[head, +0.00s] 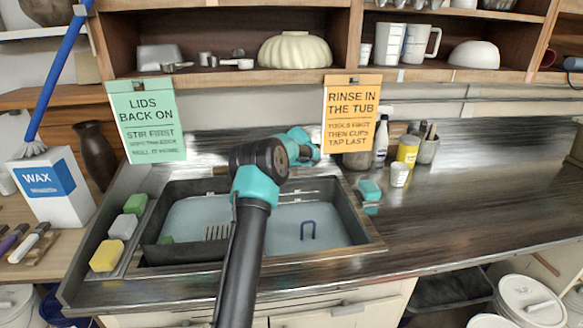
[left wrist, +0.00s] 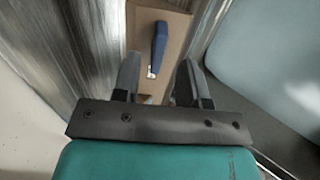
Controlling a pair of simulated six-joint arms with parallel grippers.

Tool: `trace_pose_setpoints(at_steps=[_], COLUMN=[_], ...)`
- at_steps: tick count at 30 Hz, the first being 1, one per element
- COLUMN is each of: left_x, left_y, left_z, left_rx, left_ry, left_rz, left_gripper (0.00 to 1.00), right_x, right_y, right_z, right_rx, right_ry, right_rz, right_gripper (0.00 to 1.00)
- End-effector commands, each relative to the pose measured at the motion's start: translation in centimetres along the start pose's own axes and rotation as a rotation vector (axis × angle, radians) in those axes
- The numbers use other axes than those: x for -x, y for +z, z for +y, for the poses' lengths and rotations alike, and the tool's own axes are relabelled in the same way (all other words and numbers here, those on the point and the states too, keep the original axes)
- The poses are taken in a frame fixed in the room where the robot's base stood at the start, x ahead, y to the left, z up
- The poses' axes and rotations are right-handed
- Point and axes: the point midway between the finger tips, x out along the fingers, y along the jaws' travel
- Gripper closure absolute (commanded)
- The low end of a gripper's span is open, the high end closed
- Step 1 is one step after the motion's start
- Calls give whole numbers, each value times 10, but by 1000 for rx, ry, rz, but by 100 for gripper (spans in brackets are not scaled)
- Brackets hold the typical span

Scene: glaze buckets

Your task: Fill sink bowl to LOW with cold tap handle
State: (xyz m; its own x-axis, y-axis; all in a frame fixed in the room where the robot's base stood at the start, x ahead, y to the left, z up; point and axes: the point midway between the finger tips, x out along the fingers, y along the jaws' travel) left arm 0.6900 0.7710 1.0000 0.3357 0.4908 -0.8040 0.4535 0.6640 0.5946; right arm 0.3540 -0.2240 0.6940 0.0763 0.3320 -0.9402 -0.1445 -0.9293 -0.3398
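The sink (head: 160,250) has two basins with pale bluish floors or water; I cannot tell which. In the left wrist view a blue handle (left wrist: 159,42) sits on a tan plate (left wrist: 176,22). My left gripper (left wrist: 158,75) is open, its two fingers either side of the handle's near end, without visible contact. In the head view my left arm covers the tap area behind the sink, and I cannot make out the fingertips. My right gripper is not in view.
Green and yellow sponges (head: 107,255) lie on the sink's left ledge. A teal sponge (head: 370,190), white cup (head: 399,174), yellow tin (head: 407,150) and brush pot (head: 427,149) stand right of the sink. Two signs hang from the shelf (head: 230,77).

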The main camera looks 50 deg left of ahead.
Motion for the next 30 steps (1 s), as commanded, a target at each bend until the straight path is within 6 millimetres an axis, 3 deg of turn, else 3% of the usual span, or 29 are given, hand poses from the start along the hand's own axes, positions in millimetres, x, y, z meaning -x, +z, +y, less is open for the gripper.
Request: trace_pose_setpoints(at_steps=[9,22,30], left_x=[-39,-46,-46], left_y=[0,0,0], left_z=[0,0,0], left_rx=[1,0,0], left_ry=[0,0,0], left_rz=[1,0,0], left_gripper=[61,61,85], right_x=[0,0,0], right_y=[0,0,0], right_z=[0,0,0], right_rx=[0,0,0], right_ry=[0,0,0], right_rz=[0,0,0], right_gripper=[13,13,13])
